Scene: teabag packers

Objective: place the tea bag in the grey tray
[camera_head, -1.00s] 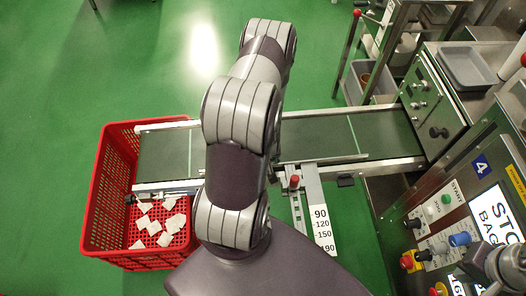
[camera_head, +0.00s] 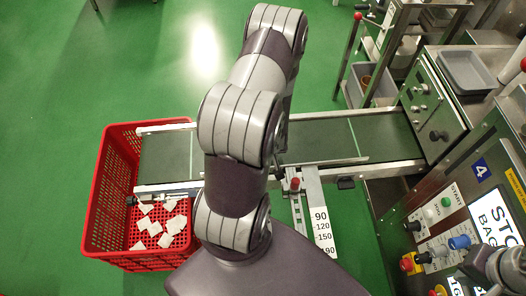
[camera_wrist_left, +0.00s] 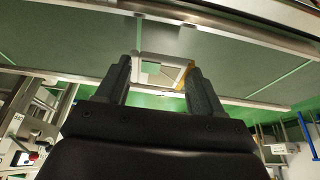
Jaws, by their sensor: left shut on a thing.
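The grey tray (camera_head: 467,70) lies on the machine ledge at the upper right of the head view, and looks empty. In the left wrist view, my left gripper (camera_wrist_left: 163,74) is shut on a pale, square-looking tea bag (camera_wrist_left: 162,57) with a tan edge at its right. The tea bag sits between the fingertips, above the belt area. In the head view the left gripper and tea bag are hidden behind my arm. My right gripper (camera_head: 503,265) shows only partly at the lower right edge, near the control panel; its fingers are unclear.
A dark conveyor belt (camera_head: 385,133) crosses the middle, with a red crate (camera_head: 100,190) holding several white tea bags at its left end. A control panel (camera_head: 435,240) with buttons stands at the right. Green floor is open at the upper left.

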